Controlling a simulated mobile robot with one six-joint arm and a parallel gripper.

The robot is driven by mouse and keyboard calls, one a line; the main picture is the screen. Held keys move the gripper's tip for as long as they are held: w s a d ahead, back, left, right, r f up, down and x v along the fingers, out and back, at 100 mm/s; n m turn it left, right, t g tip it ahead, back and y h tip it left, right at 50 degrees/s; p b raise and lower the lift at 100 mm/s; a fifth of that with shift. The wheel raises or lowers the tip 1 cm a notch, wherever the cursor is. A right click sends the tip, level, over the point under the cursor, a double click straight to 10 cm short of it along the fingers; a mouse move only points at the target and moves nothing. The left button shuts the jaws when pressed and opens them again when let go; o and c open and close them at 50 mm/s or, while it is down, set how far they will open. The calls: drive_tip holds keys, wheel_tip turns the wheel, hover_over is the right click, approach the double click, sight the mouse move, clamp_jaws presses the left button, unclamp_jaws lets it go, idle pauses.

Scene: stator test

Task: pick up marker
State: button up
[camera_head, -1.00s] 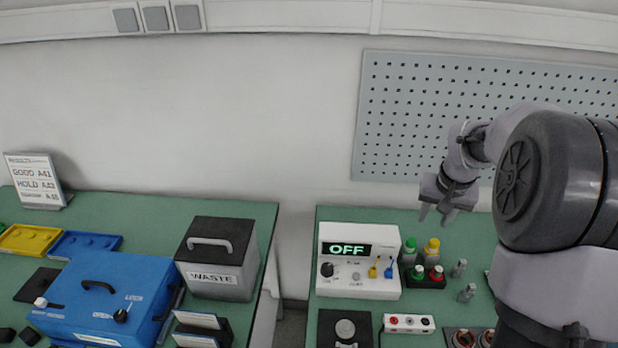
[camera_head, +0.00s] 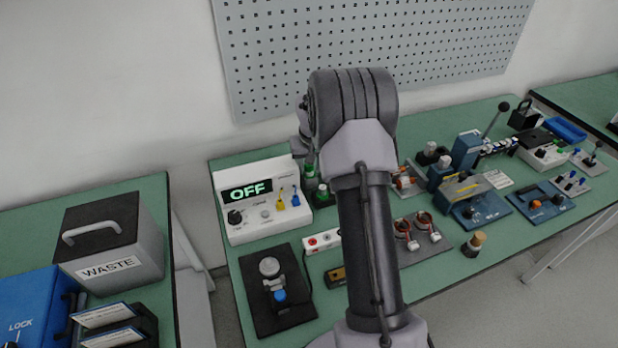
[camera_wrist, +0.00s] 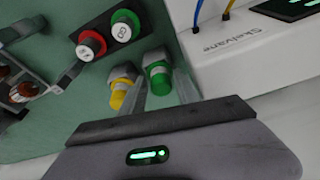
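Two marker-like capped items show in the wrist view: one with a green cap (camera_wrist: 158,78) and one with a yellow cap (camera_wrist: 120,92). I cannot tell which is the task's marker. My gripper (camera_wrist: 161,83) is open, its two fingers reaching toward them. The green cap appears between the fingers; whether they touch it is unclear. Two labelled round caps, red (camera_wrist: 91,43) and green (camera_wrist: 124,26), lie beyond in the wrist view.
The white instrument box reading OFF (camera_head: 262,219) stands left of the caps, close to the gripper. A dark plate with a blue knob (camera_head: 297,312) lies in front. Several fixtures crowd the right side of the green bench (camera_head: 455,262). A waste box (camera_head: 150,258) stands at left.

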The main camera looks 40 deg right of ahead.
drive_tip(key=shift+f, duration=0.15)
clamp_jaws()
